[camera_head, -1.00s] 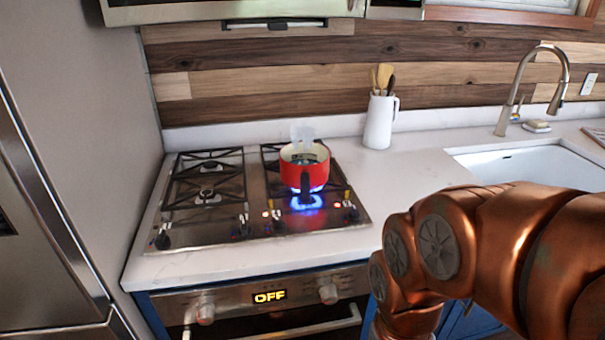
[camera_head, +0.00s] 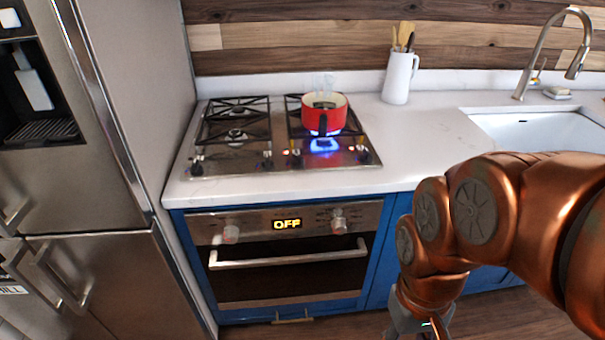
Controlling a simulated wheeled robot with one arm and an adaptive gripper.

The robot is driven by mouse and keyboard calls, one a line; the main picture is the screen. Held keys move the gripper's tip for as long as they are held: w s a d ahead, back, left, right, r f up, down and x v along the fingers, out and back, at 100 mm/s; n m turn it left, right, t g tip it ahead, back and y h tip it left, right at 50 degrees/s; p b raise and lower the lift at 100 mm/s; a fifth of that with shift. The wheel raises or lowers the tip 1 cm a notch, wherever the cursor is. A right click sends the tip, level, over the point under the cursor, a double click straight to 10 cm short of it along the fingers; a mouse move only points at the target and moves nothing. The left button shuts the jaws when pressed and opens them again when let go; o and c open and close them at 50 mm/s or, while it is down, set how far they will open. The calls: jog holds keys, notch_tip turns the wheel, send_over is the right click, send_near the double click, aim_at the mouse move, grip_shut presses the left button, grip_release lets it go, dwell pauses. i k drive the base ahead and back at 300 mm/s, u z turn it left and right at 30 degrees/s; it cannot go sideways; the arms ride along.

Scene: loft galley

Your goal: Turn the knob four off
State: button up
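The gas cooktop (camera_head: 218,160) is set in the white counter, with several small dark knobs along its front edge. One knob (camera_head: 197,166) is at the far left, one (camera_head: 267,161) left of the middle, one (camera_head: 295,160) right of it, and one (camera_head: 364,156) at the right. Small red lights glow by the two right knobs. A blue flame (camera_head: 323,145) burns at the front right under a red pot (camera_head: 336,119). Which knob is number four is not marked legibly. My gripper (camera_head: 425,328) hangs low right of the oven, cut by the bottom edge, away from the knobs.
The oven (camera_head: 288,265) below reads OFF, with two knobs and a bar handle. A steel fridge (camera_head: 90,190) stands at left. A white utensil jug (camera_head: 397,78) and a sink (camera_head: 545,128) are at right. Wooden floor (camera_head: 500,318) shows in front of the blue cabinets.

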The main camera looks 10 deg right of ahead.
aim_at(297, 161)
jog(key=z, duration=0.05)
jog(key=k, duration=0.1)
jog(key=u, duration=1.2)
jog(key=i, duration=0.65)
jog(key=z, duration=1.15)
jog(key=k, duration=1.1)
jog(key=u, duration=0.7)
jog(key=i, duration=1.5)
jog(key=z, duration=0.5)
